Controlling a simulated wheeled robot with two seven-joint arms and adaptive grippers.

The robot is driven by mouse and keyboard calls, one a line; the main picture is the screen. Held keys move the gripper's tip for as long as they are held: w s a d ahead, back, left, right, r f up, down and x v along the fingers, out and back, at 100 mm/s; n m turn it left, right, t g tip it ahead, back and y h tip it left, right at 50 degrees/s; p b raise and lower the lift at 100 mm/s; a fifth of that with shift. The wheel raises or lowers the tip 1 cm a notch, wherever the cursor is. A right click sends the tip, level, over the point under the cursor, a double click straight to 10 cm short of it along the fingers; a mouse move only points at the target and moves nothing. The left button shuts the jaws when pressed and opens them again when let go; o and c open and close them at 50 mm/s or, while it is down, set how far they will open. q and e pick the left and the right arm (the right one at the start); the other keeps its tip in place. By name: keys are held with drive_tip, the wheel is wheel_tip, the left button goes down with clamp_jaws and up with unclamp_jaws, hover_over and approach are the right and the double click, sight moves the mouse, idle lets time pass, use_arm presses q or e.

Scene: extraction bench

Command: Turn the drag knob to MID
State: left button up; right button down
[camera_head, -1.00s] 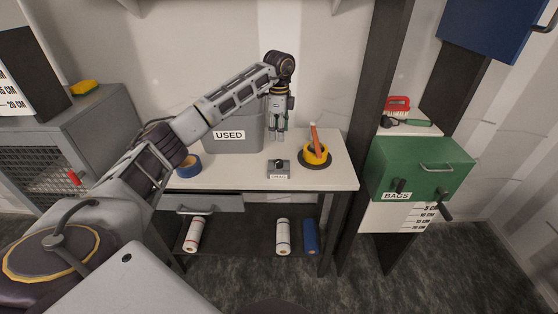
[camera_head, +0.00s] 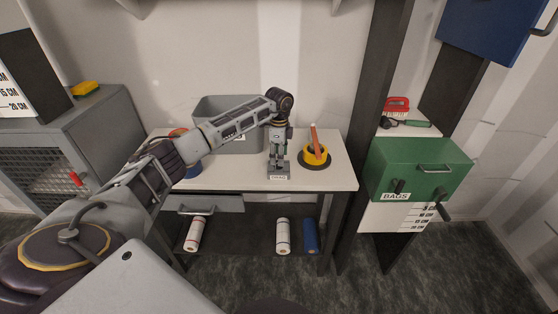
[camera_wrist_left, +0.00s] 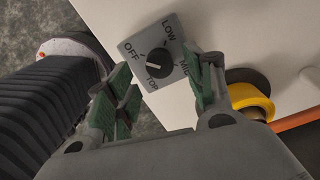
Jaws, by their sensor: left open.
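The drag knob (camera_wrist_left: 157,58) is a round black dial on a small grey box marked OFF, LOW, MID and TOP. I cannot clearly tell which mark its pointer faces. In the head view the drag box (camera_head: 278,177) sits at the table's front edge, mostly hidden behind my gripper. My left gripper (camera_head: 278,164) points down right over the box. In the left wrist view its green-padded fingers (camera_wrist_left: 162,86) are spread apart, on either side of the knob in the picture, with nothing between them. I cannot tell whether they touch it. My right gripper is not in view.
A yellow tape roll (camera_head: 316,155) with an orange-red stick stands just right of the box. A grey bin (camera_head: 214,106) stands behind my left forearm, and a blue roll (camera_head: 194,168) lies to the left. White tabletop (camera_head: 235,178) is free left of the box.

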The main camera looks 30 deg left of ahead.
use_arm(q)
drive_tip(key=shift+f, duration=1.55)
drive_tip(key=c, duration=1)
